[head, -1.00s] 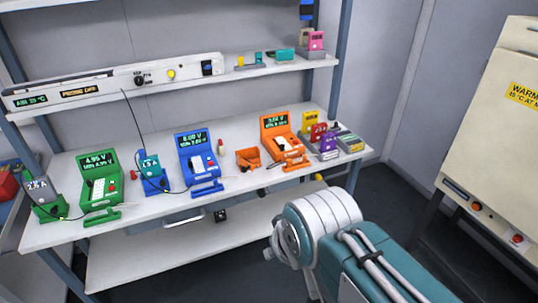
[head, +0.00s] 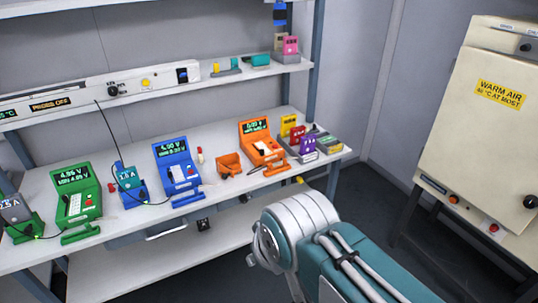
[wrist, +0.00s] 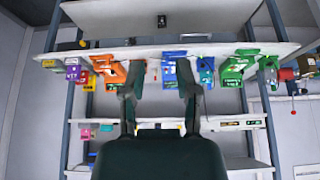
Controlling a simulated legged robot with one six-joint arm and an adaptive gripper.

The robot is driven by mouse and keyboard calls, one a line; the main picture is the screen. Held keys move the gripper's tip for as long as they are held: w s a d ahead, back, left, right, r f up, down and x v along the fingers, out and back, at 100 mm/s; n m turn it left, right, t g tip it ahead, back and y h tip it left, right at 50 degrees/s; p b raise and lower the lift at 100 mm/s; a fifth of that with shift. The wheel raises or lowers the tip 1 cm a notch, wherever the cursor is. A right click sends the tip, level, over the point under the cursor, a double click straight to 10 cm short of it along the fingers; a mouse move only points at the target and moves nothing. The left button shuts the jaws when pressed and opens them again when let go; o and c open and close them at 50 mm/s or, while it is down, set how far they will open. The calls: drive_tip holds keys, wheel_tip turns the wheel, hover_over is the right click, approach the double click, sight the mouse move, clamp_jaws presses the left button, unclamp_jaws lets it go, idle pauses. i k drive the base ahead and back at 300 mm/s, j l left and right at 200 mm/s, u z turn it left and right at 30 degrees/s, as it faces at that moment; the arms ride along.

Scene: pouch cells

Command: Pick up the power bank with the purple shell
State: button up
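The power bank with the purple shell (head: 307,146) stands near the right end of the workbench, in front of a red one (head: 297,133) and a yellow one (head: 289,124). In the wrist view, which is upside down, the purple shell (wrist: 73,73) shows small at the left. My gripper (wrist: 158,90) shows there with two dark fingers spread apart and nothing between them. It is well short of the bench and not lined up with the purple shell. In the head view only my arm shows; the gripper is hidden.
Orange (head: 262,143), blue (head: 178,170) and green (head: 75,200) testers stand along the bench (head: 232,200). A small orange bin (head: 229,164) sits beside the orange tester. A shelf (head: 220,78) runs above. A cream warm-air cabinet (head: 490,130) stands at the right, with open floor before it.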

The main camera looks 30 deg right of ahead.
sight(308, 140)
drive_tip(key=i+l+z, duration=0.25)
drive_tip(key=i+l, duration=0.45)
drive_tip(key=l, duration=0.35)
drive_tip(key=i+l+z, duration=0.3)
drive_tip(key=i+l, duration=0.5)
drive_tip(key=l, duration=0.15)
